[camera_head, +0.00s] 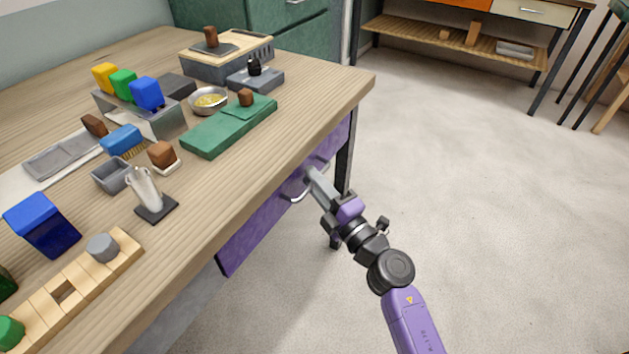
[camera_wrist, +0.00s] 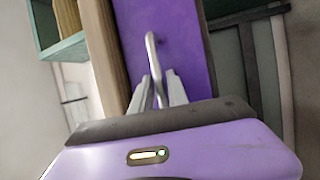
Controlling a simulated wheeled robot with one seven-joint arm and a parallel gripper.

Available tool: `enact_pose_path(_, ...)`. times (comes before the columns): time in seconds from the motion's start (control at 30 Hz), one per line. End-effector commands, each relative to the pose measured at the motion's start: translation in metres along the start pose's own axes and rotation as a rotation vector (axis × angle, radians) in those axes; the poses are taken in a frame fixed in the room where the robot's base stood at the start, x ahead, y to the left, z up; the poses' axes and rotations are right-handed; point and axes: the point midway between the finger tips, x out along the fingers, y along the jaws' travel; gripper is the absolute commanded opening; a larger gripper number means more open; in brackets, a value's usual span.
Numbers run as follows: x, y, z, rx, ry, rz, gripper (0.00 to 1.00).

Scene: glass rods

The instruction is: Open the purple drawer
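The purple drawer (camera_head: 252,234) is under the front edge of the wooden table. Its front looks flush below the tabletop, with no open inside showing. Its curved metal handle (camera_head: 293,196) sticks out from the front. My gripper (camera_head: 312,176) is at the handle, its fingers close together there. In the wrist view, the handle (camera_wrist: 151,48) runs between the two narrow fingers of my gripper (camera_wrist: 157,88), against the purple drawer front (camera_wrist: 185,40). The fingers appear shut on the handle, though their contact is partly hidden.
A dark table leg (camera_head: 345,160) stands beside the drawer. The floor (camera_head: 480,190) in front and to the right is clear.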

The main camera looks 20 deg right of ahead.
Motion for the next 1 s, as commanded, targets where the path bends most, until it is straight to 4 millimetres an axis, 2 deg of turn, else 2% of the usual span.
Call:
enact_pose_path(0.07,-0.0002,-0.0001,-0.0001,0.0,0.0,0.0,0.16)
enact_pose_path(0.13,-0.0003,-0.0001,-0.0001,0.0,0.0,0.0,0.02)
enact_pose_path(0.17,-0.0003,-0.0001,-0.0001,0.0,0.0,0.0,0.0)
enact_pose_path(1.0,-0.0007,-0.0006,0.0,0.0,0.0,-0.001,0.0)
